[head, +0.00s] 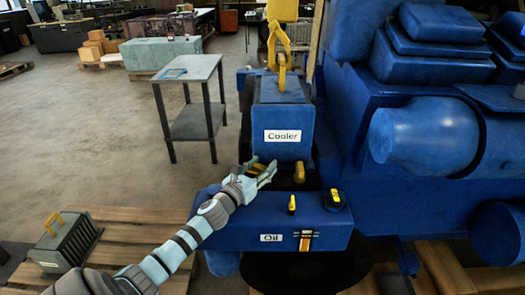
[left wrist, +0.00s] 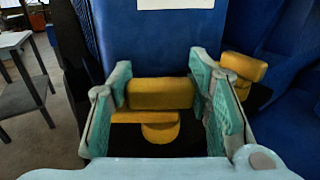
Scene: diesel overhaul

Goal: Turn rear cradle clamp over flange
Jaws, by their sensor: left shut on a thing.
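My left gripper (head: 266,172) reaches in from the lower left to the base of the blue Cooler block (head: 285,110). Its fingers are shut on a yellow cradle clamp (left wrist: 160,94), whose bar lies crosswise between the two teal pads in the left wrist view. A round yellow part (left wrist: 161,132) shows below the bar. A second yellow clamp (head: 299,173) stands to the right, free of the gripper; it also shows in the left wrist view (left wrist: 242,68). The flange under the held clamp is mostly hidden, so I cannot tell how far the clamp overlaps it. My right gripper is out of view.
A blue Oil housing (head: 225,213) with a yellow-topped cap (head: 335,200) lies just below the gripper. A yellow hook (head: 281,70) hangs at the Cooler's top. The large blue engine (head: 430,135) fills the right. A grey side table (head: 190,75) stands left, with open floor around it.

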